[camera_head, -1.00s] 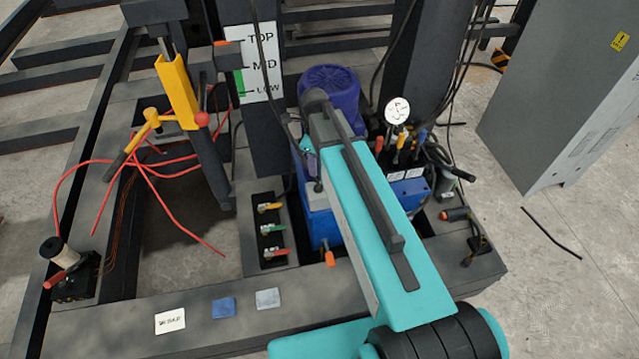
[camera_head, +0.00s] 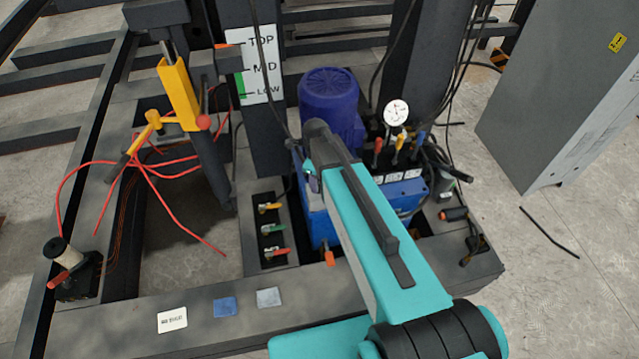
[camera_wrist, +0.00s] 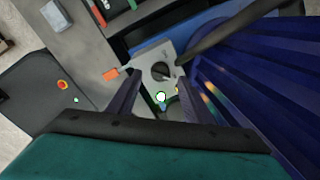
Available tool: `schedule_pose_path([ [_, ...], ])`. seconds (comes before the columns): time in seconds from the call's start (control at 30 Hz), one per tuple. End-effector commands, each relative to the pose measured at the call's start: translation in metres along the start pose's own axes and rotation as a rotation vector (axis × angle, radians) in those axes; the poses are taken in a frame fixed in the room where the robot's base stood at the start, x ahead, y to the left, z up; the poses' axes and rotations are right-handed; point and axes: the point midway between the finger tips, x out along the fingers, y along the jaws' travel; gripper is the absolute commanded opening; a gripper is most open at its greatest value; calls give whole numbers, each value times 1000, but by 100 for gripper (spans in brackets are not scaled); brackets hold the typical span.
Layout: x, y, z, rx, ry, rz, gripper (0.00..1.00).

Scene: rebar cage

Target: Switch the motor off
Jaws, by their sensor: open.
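The blue motor (camera_head: 330,98) with its ribbed housing stands upright on the blue power unit in the head view. Its ribs (camera_wrist: 255,85) fill the right side of the wrist view. A light grey switch panel (camera_wrist: 145,76) lies ahead of my gripper (camera_wrist: 159,82), with a black rotary knob (camera_wrist: 160,71) and a bright, white-green round spot (camera_wrist: 161,97) below it. My gripper is open and empty, its two dark fingers on either side of the knob and spot. I cannot tell how far above the panel they are. In the head view my arm hides the panel and fingertips.
Left of the power unit is a row of coloured levers (camera_head: 270,230). A pressure gauge (camera_head: 396,112) and more levers (camera_head: 398,147) stand right of the motor. A dark cable or hose (camera_wrist: 235,30) crosses close to the panel. A grey cabinet (camera_head: 560,100) is at far right.

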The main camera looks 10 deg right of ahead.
Motion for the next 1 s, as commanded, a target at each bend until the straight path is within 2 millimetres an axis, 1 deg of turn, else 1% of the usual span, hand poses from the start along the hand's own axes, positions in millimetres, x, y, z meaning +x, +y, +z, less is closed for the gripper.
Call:
schedule_pose_path([
  [0.1,12,0,0,0,1,1,46],
  [0.33,30,0,0,0,1,1,46],
  [0.5,34,0,0,0,0,0,46],
  [0.77,34,0,0,0,0,0,46],
  [0.87,34,0,0,0,0,0,31],
  [1.0,34,0,0,0,0,1,7],
])
